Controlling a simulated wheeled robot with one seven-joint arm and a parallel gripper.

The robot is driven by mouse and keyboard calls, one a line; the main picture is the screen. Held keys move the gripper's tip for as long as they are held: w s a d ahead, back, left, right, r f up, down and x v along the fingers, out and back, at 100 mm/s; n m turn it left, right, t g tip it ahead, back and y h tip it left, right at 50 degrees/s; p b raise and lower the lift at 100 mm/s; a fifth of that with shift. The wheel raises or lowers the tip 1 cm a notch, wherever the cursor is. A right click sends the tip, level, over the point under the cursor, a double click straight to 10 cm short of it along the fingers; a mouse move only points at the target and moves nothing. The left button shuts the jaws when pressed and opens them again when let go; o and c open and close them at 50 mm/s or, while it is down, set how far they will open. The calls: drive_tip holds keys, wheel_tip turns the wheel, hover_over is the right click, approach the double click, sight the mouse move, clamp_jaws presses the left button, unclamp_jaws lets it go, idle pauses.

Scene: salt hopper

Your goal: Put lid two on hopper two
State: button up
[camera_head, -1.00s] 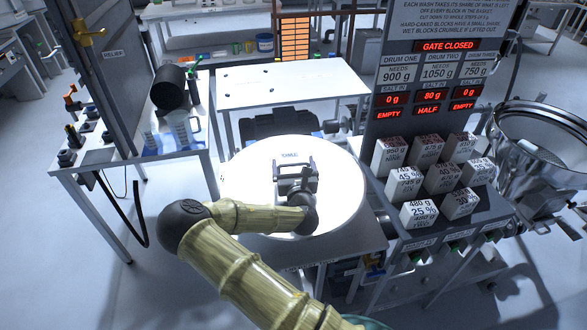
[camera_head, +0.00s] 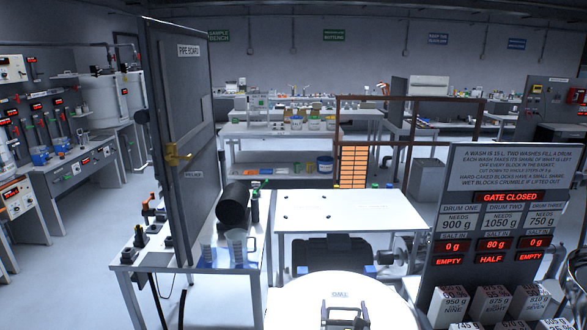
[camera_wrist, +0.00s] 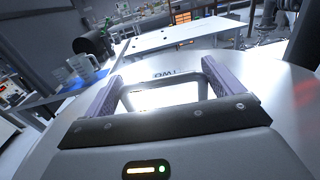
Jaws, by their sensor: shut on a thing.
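Lid two (camera_head: 385,300) is a large pale round disc marked TWO, at the bottom of the head view and cut off there. In the wrist view the lid (camera_wrist: 262,98) fills the area beyond my gripper (camera_wrist: 163,88), with its TWO mark upside down. My gripper is shut on the lid's handle, with its purple fingers at either side of the handle frame. I cannot tell whether the lid rests on something or hangs just above it. No hopper marked two can be made out; a metal vessel (camera_head: 577,268) is cut off at the right edge.
A sign panel (camera_head: 500,170) with salt blocks (camera_head: 490,300) stands close at the right. A tall dark door-like board (camera_head: 180,120) and a side bench (camera_head: 150,262) with jugs stand at the left. A white table (camera_head: 345,211) lies beyond the lid, with a dark motor (camera_head: 330,249) below.

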drive_tip(key=s+r+p, duration=0.1)
drive_tip(key=p, duration=0.1)
drive_tip(key=s+r+p, duration=0.1)
drive_tip(key=s+p, duration=0.1)
drive_tip(key=p, duration=0.1)
drive_tip(key=shift+a+r, duration=0.15)
drive_tip(key=shift+r, duration=0.1)
drive_tip(key=s+r+n+y+p, duration=0.1)
drive_tip(key=s+r+p, duration=0.2)
drive_tip(key=s+p, duration=0.3)
drive_tip(key=p, duration=0.3)
drive_tip(key=shift+d+r+p, duration=0.25)
drive_tip(key=shift+d+p, duration=0.15)
drive_tip(key=shift+r, duration=0.1)
drive_tip(key=shift+w+r+m+g+h+b, duration=0.15)
drive_tip(key=shift+w+r+m+h+b, duration=0.2)
drive_tip(key=shift+r+m+h+b, duration=0.4)
drive_tip(key=shift+w+r+m+g+h+b, duration=0.1)
drive_tip(key=shift+w+r+m+h+b, duration=0.3)
drive_tip(key=shift+h+b, duration=0.55)
drive_tip(key=shift+w+r+m+g+h+b, duration=0.15)
drive_tip(key=shift+w+r+m+h+b, duration=0.15)
drive_tip(key=shift+r+m+h+b, duration=0.45)
